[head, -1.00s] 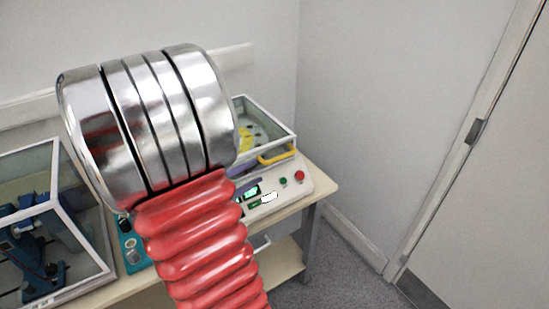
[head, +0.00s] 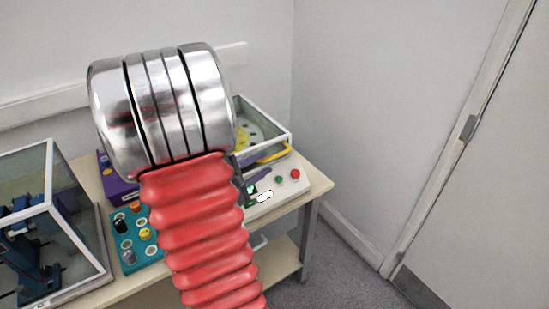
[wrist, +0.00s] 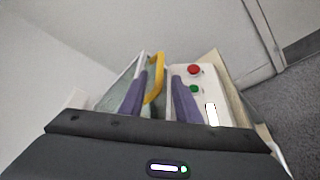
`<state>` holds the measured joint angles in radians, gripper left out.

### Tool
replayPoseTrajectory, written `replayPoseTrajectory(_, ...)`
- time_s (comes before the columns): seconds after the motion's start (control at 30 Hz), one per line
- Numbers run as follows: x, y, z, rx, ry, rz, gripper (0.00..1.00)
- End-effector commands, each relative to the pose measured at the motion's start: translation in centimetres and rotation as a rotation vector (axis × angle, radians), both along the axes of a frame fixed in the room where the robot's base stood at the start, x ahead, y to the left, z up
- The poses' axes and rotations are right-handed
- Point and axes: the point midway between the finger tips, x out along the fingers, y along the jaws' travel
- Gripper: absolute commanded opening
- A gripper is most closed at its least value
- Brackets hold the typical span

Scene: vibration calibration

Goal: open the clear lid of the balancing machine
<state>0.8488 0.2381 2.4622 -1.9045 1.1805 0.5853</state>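The balancing machine (head: 292,187) is a pale box with a red and a green button on its front panel. Its clear lid (head: 277,122) has a white frame and looks shut over a chamber with yellow parts. The lid's yellow handle (head: 272,153) is at the front edge; it also shows in the wrist view (wrist: 156,72). My gripper (wrist: 160,82) is open, its two purple fingers apart, with the handle between them in the wrist view. I cannot tell whether either finger touches it. In the head view my arm hides most of the gripper and the machine's left part.
A clear case (head: 62,245) with blue equipment stands at the left of the bench.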

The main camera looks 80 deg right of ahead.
Motion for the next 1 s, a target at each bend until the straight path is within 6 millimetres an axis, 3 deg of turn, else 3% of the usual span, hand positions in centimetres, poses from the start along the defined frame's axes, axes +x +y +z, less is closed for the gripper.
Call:
replayPoseTrajectory(0.5, -2.4, -5.7, -1.4, 0.000, 0.000, -0.001, 0.30)
replayPoseTrajectory(0.93, -2.7, -6.6, -1.6, 0.000, 0.000, 0.000, 0.30)
replayPoseTrajectory(1.0, -2.7, -6.6, -1.6, 0.000, 0.000, 0.000, 0.27)
